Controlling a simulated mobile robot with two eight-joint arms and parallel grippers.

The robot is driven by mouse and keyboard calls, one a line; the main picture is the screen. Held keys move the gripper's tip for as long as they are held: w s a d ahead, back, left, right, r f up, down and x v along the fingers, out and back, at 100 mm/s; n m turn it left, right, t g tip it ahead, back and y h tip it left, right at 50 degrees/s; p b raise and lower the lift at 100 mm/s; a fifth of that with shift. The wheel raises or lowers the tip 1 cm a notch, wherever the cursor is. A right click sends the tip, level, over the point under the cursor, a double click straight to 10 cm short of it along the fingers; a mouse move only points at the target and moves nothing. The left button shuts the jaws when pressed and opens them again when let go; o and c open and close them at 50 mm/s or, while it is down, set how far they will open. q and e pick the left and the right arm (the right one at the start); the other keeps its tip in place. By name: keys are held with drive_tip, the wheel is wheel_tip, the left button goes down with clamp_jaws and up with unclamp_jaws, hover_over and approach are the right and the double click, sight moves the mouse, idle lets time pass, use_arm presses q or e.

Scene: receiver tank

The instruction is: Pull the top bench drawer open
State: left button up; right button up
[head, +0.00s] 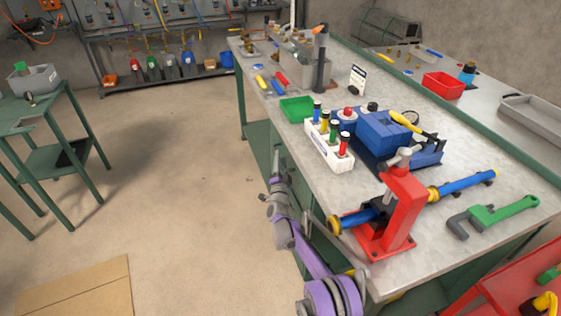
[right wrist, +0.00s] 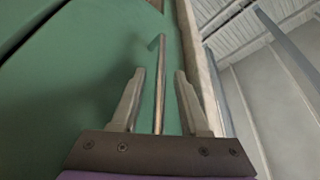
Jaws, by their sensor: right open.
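The bench's green drawer front (right wrist: 100,70) fills the left and middle of the right wrist view. A thin metal bar handle (right wrist: 160,95) runs along it close to the pale worktop edge. My right gripper (right wrist: 159,74) is open, with one finger on each side of the bar and a gap to it on both sides. In the head view my right gripper (head: 275,183) is low beside the front side of the bench (head: 262,150), and the handle cannot be made out there. No gap shows above the drawer front. My left gripper is not in view.
The worktop (head: 440,250) holds a red vise (head: 400,205) clamping a blue pipe, a white bottle rack (head: 328,150), a blue machine (head: 380,130) and a green wrench (head: 500,213). A green side table (head: 50,165) stands at left. The floor between is clear except for cardboard (head: 80,290).

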drive_tip(key=shift+c, duration=0.2)
clamp_jaws()
idle(1.1)
